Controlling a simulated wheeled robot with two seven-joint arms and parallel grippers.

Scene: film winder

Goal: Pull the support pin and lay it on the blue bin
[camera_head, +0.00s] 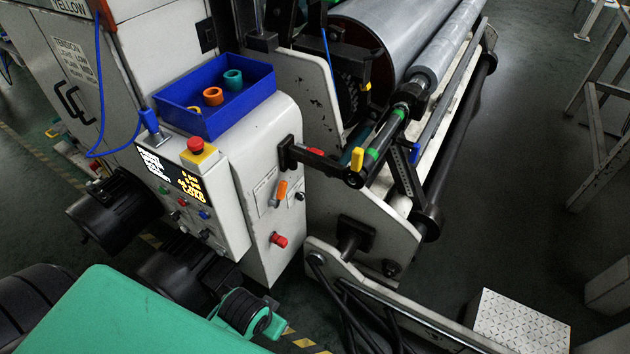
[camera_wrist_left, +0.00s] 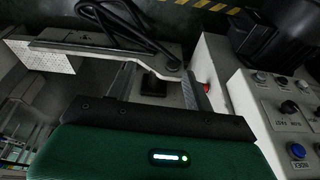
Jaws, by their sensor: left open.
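The blue bin (camera_head: 200,122) is an open tray on top of the white machine cabinet in the head view, with an orange ring (camera_head: 213,96) and a teal ring (camera_head: 233,80) in it. A dark bar with a red band (camera_head: 316,152) sticks out from the cabinet side towards a yellow knob (camera_head: 357,158); I cannot tell for certain which part is the support pin. My left gripper (camera_wrist_left: 158,88) shows in the wrist view, its two grey fingers apart with nothing seen between them. My right gripper is not in view.
The control panel (camera_head: 195,200) has buttons and a red stop button (camera_head: 195,144). A large grey roller (camera_head: 400,35) lies at the back. A white bracket (camera_head: 385,300) with black cables and a chequered plate (camera_head: 520,325) are in front. Open floor lies at right.

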